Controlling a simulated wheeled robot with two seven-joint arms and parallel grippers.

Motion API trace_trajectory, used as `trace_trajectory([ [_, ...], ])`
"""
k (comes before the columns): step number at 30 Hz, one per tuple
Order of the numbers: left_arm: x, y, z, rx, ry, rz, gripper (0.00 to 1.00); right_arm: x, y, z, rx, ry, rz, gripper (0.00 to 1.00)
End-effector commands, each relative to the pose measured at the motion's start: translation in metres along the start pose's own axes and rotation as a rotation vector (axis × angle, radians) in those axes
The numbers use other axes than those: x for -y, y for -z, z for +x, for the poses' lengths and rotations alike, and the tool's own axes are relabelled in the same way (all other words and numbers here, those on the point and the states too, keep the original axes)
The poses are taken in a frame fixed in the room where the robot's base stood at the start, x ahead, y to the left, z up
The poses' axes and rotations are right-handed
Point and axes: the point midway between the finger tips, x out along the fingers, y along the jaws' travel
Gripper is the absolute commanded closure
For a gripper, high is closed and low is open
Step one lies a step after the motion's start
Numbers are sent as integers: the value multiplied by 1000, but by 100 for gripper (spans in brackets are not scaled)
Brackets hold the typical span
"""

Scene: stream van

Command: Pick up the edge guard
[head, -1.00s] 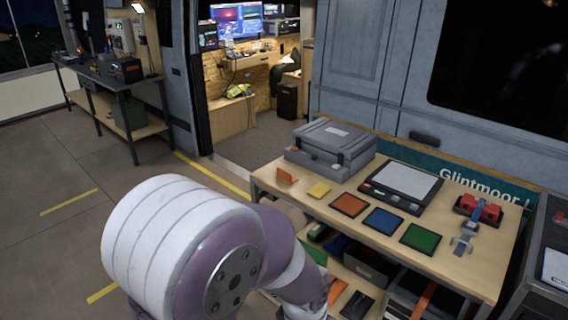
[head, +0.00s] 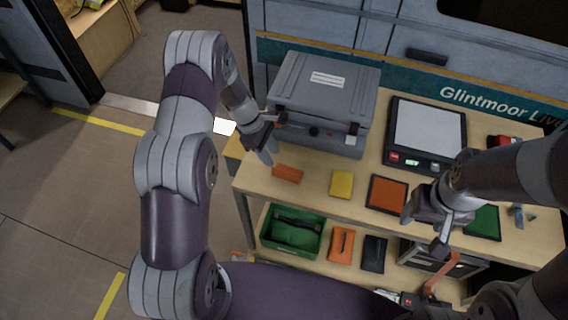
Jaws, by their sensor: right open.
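A small orange angled piece that looks like the edge guard (head: 287,173) lies on the wooden table top near its left front edge, in front of the grey case. My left gripper (head: 267,153) hangs just up and left of it, beside the case's front left corner, with no contact that I can make out. Its fingers are small and dark here, so their opening is unclear. My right gripper (head: 424,232) is open over the front of the table, right of the orange mat, and hides the blue mat.
The grey case (head: 325,88) stands close behind the orange piece. A yellow piece (head: 342,184), an orange mat (head: 387,194), a green mat (head: 483,222) and a scale (head: 427,132) share the table top. The shelf below holds a green bin (head: 292,232) and an orange pouch (head: 341,245).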

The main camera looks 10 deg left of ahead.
Motion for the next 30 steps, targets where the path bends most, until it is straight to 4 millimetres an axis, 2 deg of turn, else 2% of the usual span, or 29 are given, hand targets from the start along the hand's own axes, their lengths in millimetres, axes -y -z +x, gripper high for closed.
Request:
trace_trajectory([
  [4,1,-1,34,-1,5,3,65,0,0,-7,1,0,0,38],
  [11,-2,-3,63,-3,3,8,65,0,2,-17,1,0,0,38],
  [16,-7,-4,94,-4,2,7,65,0,3,-28,0,0,0,38],
  [20,-8,-3,105,-4,-1,9,65,0,3,-28,0,0,0,38],
  [25,-8,-3,106,-4,-1,9,65,0,3,-28,0,0,0,38],
  [28,-8,-3,106,-4,-1,9,97,0,3,-28,0,0,0,38],
  [30,-8,-3,105,-4,-1,9,100,0,3,-28,0,0,0,38],
])
